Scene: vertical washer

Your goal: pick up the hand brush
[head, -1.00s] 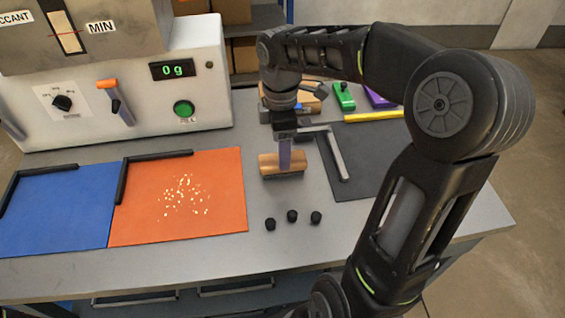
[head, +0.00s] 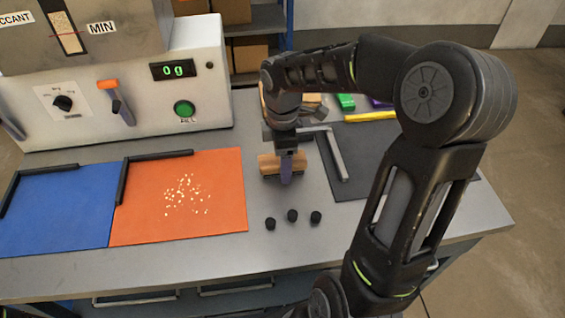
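The hand brush (head: 267,163), with a wooden top and dark bristles below, stands on the grey table right of the orange mat. My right gripper (head: 286,178) points down at the brush, and its finger covers the brush's right part. Only one purple-grey finger shows clearly, in front of the brush. I cannot tell whether the gripper is open or shut, or whether it touches the brush. My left gripper is not in view.
An orange mat (head: 221,205) with pale crumbs and a blue mat (head: 60,215) lie to the left, with black edge bars. Several small black knobs, one being the middle knob (head: 292,215), stand in front of the brush. A dark mat with an L-shaped metal bar (head: 337,160) lies to the right. A washer panel (head: 140,90) stands behind.

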